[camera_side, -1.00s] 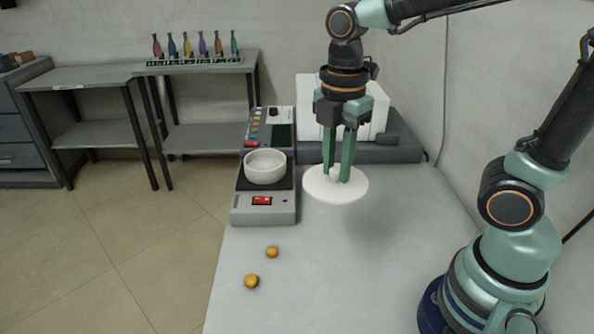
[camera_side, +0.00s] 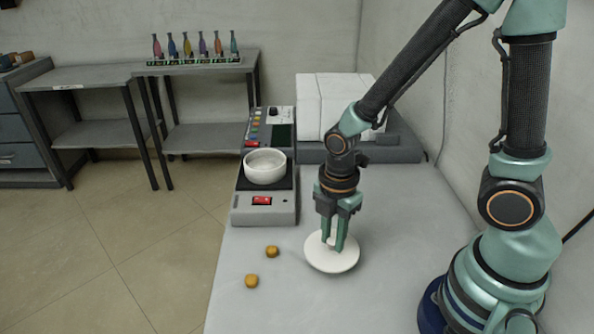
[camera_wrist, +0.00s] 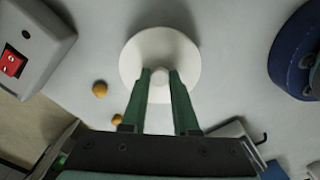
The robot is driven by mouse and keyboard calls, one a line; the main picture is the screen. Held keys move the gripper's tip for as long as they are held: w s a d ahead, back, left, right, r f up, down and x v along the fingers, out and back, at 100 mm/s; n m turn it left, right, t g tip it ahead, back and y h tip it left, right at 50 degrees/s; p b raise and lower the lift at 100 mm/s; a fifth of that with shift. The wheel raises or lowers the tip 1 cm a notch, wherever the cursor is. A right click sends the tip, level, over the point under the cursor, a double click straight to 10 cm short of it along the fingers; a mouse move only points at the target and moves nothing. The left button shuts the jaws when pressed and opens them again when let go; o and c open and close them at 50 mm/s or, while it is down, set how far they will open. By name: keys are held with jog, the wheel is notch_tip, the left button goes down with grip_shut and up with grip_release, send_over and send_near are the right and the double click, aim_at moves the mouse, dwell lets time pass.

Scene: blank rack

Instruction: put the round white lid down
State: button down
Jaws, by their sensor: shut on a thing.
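The round white lid (camera_side: 331,263) is over the bare table near the front, right of two small orange-brown balls. My gripper (camera_side: 334,240) is shut on the lid's centre knob from above. In the wrist view the lid (camera_wrist: 134,62) lies flat across the picture, with its knob between the fingertips (camera_wrist: 160,76). A soft shadow shows past its far edge there. I cannot tell for sure whether its underside touches the table.
A white bowl (camera_side: 265,168) sits on the grey heating device (camera_side: 237,213) at left. The two balls (camera_side: 272,251) (camera_side: 251,281) lie on the table (camera_side: 385,210). White boxes (camera_side: 345,95) stand behind. The table right of the lid is clear.

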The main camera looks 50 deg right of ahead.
aim_at(332, 241)
jog(key=shift+f, duration=1.9)
jog(key=shift+f, duration=0.1)
jog(key=c, duration=0.7)
grip_release()
notch_tip(332, 241, up, 12)
jog(key=shift+r, duration=0.1)
jog(key=shift+w+d+r+m+t, duration=0.2)
jog(key=shift+d+r+m+t, duration=0.75)
jog(key=shift+r+m, duration=1.5)
jog(key=shift+w+d+r+m+t, duration=0.2)
jog(key=shift+d+r+m+t, duration=0.9)
jog(key=shift+m, duration=2.45)
jog(key=shift+w+d+r+m+t, duration=0.2)
jog(key=shift+d+r+m+t, duration=0.5)
jog(key=shift+r+m, duration=1.85)
